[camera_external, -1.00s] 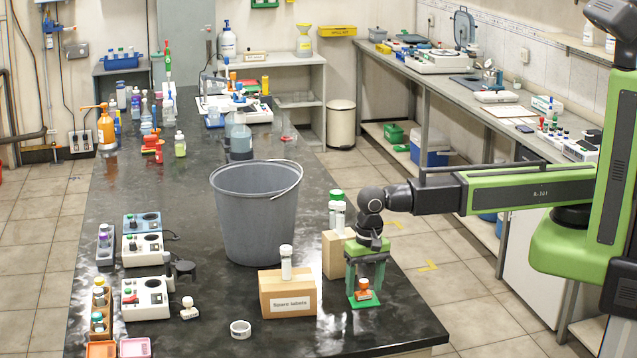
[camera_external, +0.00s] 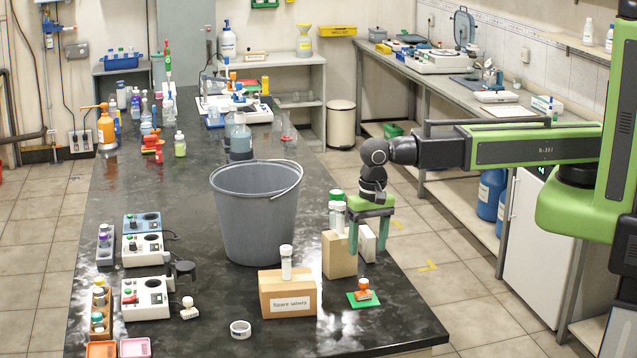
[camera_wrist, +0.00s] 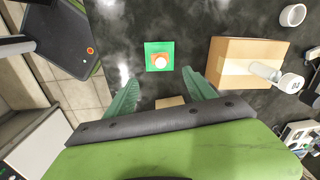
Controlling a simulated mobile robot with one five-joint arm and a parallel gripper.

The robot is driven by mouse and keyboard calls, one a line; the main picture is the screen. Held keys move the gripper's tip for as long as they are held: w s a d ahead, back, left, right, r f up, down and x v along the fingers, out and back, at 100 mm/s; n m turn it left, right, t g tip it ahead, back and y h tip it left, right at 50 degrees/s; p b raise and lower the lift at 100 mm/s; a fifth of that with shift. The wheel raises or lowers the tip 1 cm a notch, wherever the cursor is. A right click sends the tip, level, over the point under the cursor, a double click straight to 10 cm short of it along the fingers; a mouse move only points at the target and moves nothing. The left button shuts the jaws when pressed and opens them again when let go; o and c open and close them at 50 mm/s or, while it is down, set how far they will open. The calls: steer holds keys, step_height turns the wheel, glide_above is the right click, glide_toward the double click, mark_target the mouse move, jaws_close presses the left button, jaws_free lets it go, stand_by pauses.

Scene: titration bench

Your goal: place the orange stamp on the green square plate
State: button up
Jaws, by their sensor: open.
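The orange stamp (camera_external: 363,286) stands upright on the green square plate (camera_external: 352,301), near the front right of the dark bench. In the wrist view the stamp (camera_wrist: 160,63) shows from above with a pale round top, inside the edges of the green plate (camera_wrist: 151,47). My gripper (camera_external: 370,248) is above and behind the stamp, clear of it. Its two green fingers are apart with nothing between them. In the wrist view the open fingers of my gripper (camera_wrist: 165,90) point toward the plate.
A cardboard box (camera_external: 288,299) with a white-capped bottle (camera_external: 286,262) on it stands left of the plate. A taller box (camera_external: 339,257) with bottles stands close to my gripper's left. A large grey bucket (camera_external: 255,215) is behind. A tape roll (camera_external: 240,329) lies at front left.

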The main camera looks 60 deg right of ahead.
steer(key=w+d+n, duration=0.2)
steer(key=d+n, duration=0.1)
steer(key=d, duration=1.7)
steer(key=w+d+n, duration=0.2)
steer(key=d+n, duration=0.2)
steer(key=d, duration=1.7)
steer(key=shift+w, duration=0.4)
step_height(320, 180, down, 5)
steer(key=b, duration=0.5)
steer(key=shift+f, duration=0.1)
